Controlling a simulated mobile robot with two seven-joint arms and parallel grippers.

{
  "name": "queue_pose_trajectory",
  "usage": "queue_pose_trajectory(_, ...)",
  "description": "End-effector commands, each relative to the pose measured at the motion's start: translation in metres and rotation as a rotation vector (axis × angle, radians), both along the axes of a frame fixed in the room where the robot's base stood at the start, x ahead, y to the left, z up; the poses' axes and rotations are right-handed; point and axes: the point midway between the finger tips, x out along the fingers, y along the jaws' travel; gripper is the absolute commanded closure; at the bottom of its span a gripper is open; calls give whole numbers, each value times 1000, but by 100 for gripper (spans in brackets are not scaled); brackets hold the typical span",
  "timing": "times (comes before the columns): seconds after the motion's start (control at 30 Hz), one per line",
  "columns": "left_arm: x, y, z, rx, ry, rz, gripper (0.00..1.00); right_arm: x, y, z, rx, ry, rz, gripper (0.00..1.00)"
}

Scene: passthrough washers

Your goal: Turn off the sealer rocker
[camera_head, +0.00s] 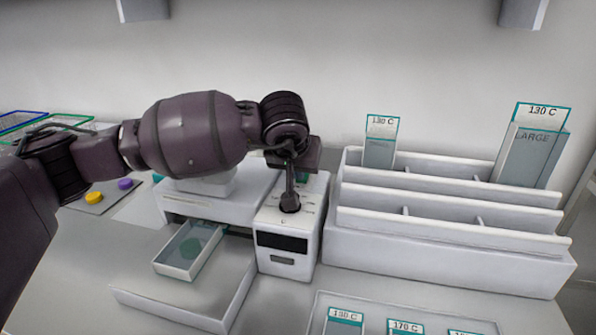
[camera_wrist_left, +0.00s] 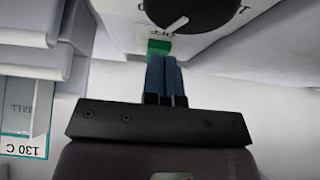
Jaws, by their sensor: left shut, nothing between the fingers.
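The sealer (camera_head: 287,250) is a white box with a dark display window on its front. A round black dial (camera_wrist_left: 185,10) with a white pointer sits on its top panel; the dial also shows in the head view (camera_head: 290,203). A green rocker (camera_wrist_left: 158,46) sits beside the dial and shows only as a sliver in the head view (camera_head: 303,178). My left gripper (camera_wrist_left: 163,58) is shut and empty, its blue fingertips at the rocker and covering part of it. Whether they touch it is unclear. My right gripper is out of view.
A white divided rack (camera_head: 440,245) stands right of the sealer, holding pouches labelled 130 C. A small open tray (camera_head: 170,268) lies to the left. Labelled pouches lie in a front tray (camera_head: 318,312). Yellow (camera_head: 94,197) and purple (camera_head: 125,184) discs lie far left.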

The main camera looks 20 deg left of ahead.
Motion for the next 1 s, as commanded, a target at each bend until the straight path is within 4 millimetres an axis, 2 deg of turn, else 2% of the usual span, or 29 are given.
queue_pose_trajectory(0.1, 0, 0, 5, 0, -1, 0, 100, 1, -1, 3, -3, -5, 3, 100)
queue_pose_trajectory(0.57, 0, 0, 4, 0, 1, 0, 100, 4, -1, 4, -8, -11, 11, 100)
queue_pose_trajectory(0.83, -17, -2, 59, 1, -11, 3, 100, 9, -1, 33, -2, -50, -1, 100)
queue_pose_trajectory(0.9, -30, -3, 59, 0, -6, 0, 100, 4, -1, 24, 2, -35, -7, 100)
queue_pose_trajectory(1.0, -47, -3, 68, 0, -3, 1, 100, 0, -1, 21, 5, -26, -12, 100)
